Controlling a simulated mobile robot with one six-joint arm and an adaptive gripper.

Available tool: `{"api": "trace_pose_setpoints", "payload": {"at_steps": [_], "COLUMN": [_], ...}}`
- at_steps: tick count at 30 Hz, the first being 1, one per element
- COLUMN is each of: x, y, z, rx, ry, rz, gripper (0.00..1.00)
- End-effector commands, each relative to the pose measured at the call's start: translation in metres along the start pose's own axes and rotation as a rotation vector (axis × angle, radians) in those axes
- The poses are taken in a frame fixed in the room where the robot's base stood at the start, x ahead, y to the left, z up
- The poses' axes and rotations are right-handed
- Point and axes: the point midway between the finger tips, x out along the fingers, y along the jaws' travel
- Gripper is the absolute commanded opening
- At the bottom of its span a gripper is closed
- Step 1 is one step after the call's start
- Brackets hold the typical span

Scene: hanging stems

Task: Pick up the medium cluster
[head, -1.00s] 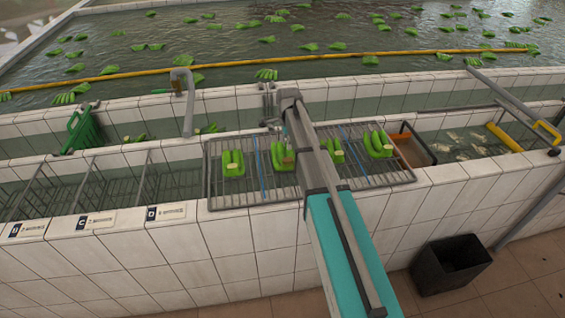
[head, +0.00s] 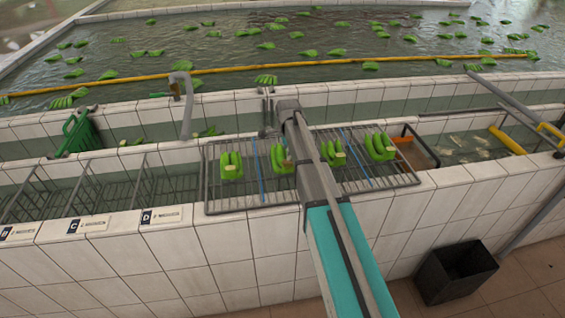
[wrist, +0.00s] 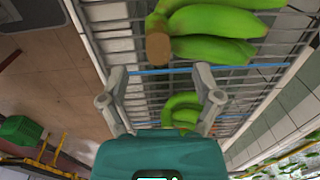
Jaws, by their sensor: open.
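Several green banana clusters lie in a row on a wire rack in the head view: a far-left one (head: 230,166), one beside my arm on its left (head: 281,159), one just right of my arm (head: 333,153), and a far-right one (head: 380,147). I cannot tell for sure which is the medium one. My gripper (wrist: 160,70) is open and empty, above the rack. In the wrist view a large-looking cluster (wrist: 215,35) with a brown cut stem lies beyond the fingertips. Another cluster (wrist: 182,108) shows between the fingers, partly hidden by my gripper body.
The wire rack (head: 250,203) has blue dividers and rests on a tiled trough. Empty wire bays (head: 100,185) are at left, an orange-brown tray (head: 418,153) at right. A curved pipe (head: 185,105) stands behind. A black bin (head: 456,270) is on the floor.

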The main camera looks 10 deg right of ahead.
Motion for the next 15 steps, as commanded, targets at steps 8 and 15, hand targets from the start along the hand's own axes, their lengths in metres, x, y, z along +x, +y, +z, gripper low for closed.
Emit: {"api": "trace_pose_setpoints", "payload": {"at_steps": [8, 15], "x": [0.003, 0.017], "y": [0.0, 0.002], "z": [0.0, -0.001], "rx": [0.0, -0.001], "ry": [0.0, 0.0], "rz": [0.0, 0.0], "gripper": [0.82, 0.82]}}
